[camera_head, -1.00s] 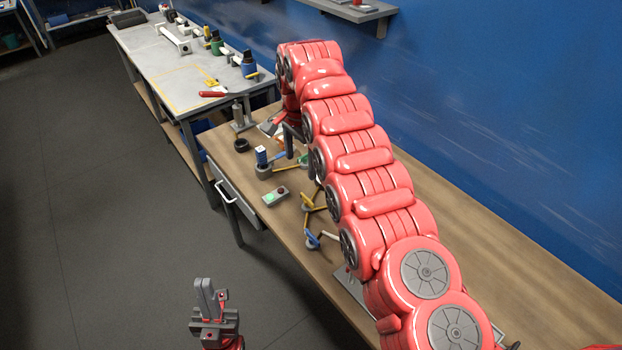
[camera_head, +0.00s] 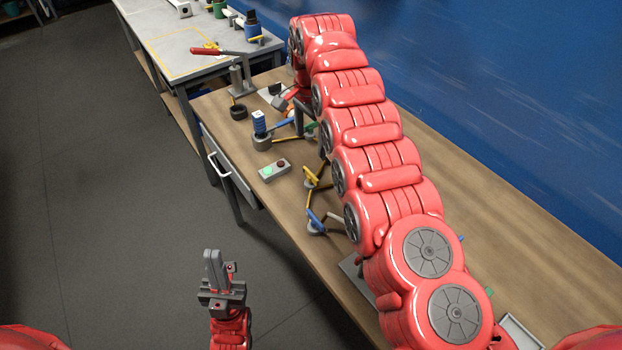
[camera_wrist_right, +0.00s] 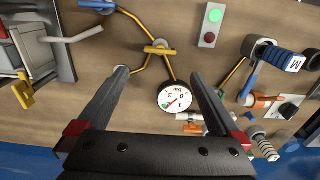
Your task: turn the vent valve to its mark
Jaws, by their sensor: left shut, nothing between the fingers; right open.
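Several small lever valves sit on yellow pipes on the wooden bench, and I cannot tell which is the vent valve or see its mark. One has a yellow lever (camera_wrist_right: 160,49), also in the head view (camera_head: 312,177). Another has a blue lever (camera_head: 316,217), partly cut off in the wrist view. An orange-handled part (camera_wrist_right: 260,99) lies further right. My right gripper (camera_wrist_right: 158,78) is open and empty above the bench, with the yellow lever beyond its fingertips and a round gauge (camera_wrist_right: 175,97) between its fingers. My left gripper (camera_head: 214,264) is shut and empty over the floor.
A button box (camera_head: 273,171) with a green light sits near the bench's front edge. A blue motor-like unit (camera_head: 260,124) stands behind it. A grey box (camera_wrist_right: 45,45) with a yellow handle is at the wrist view's left. A second table (camera_head: 185,45) stands beyond.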

